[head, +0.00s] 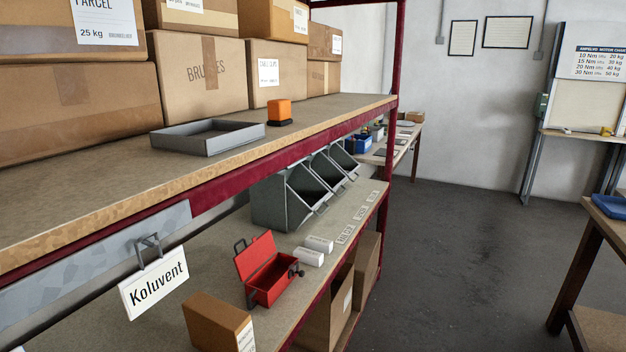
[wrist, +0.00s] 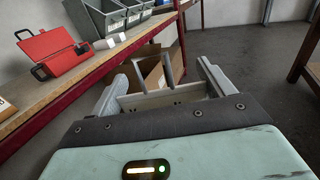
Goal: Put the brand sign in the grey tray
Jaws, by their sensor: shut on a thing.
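The grey tray (head: 237,140), shallow and open, sits empty on the upper shelf.
On the lower shelf are an open red toolbox (head: 268,283), grey bins (head: 283,205) and a brown box (head: 212,323). Open floor (head: 450,250) lies to the right, before a table (head: 580,275).

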